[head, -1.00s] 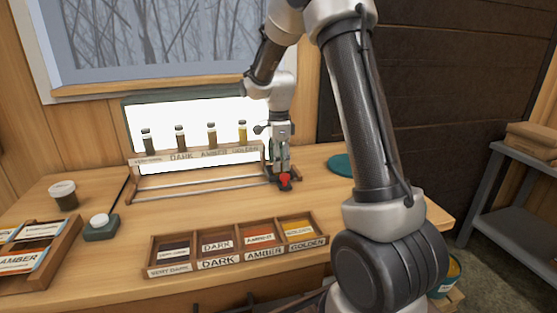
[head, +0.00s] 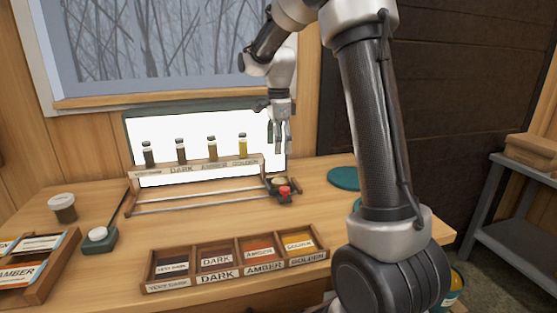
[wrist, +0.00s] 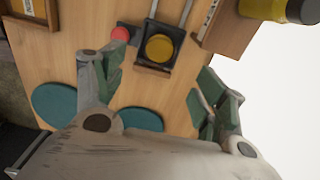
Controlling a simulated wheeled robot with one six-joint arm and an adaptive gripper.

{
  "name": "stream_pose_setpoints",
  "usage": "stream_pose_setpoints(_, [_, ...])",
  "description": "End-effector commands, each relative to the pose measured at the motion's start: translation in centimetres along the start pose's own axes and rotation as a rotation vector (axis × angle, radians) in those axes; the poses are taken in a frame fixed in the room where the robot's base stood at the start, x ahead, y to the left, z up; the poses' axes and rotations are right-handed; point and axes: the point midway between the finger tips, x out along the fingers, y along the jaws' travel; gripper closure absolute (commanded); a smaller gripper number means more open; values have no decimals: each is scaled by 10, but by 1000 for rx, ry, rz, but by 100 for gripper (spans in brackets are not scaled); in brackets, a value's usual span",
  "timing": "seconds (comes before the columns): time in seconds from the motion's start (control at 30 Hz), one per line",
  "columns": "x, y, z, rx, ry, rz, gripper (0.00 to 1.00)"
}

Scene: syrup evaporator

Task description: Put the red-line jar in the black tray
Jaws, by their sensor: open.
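My gripper (head: 281,146) is open and empty, pointing down above the right end of the rail stand; its two fingers are spread in the wrist view (wrist: 158,78). Beyond the fingertips, a round yellow-topped item (wrist: 160,47), perhaps the jar seen from above, sits inside a small dark square tray (wrist: 147,60). It also shows as a pale yellow top (head: 278,181) in the head view, below my gripper and apart from it. No red line is visible on it. A red round knob (wrist: 120,33) on a dark block is beside the tray.
Several sample jars (head: 212,150) stand on the labelled rack before a bright panel. A sectioned wooden box (head: 235,262) is at the front. A teal disc (head: 343,178) lies to the right. A lidded cup (head: 63,208) and a small scale-like device (head: 99,238) are left.

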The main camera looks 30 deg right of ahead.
Motion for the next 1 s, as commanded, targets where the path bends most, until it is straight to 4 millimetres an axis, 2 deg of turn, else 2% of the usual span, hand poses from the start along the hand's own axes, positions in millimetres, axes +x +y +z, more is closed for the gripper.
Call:
stream_pose_setpoints(0.17, [-19, 2, 0, -11, -1, -4, 28])
stream_pose_setpoints(0.27, [-32, 16, -3, -86, -3, -22, 28])
stream_pose_setpoints(0.37, [-52, 47, -8, -259, -4, -62, 28])
stream_pose_setpoints(0.5, [-77, 112, -20, -609, 15, -140, 28])
stream_pose_setpoints(0.6, [-84, 160, -28, -872, 48, -194, 28])
stream_pose_setpoints(0.8, [-74, 245, -44, -1361, 151, -286, 28])
stream_pose_setpoints(0.9, [-63, 273, -49, -1543, 204, -312, 28])
stream_pose_setpoints(1.0, [-54, 290, -52, -1665, 243, -327, 28])
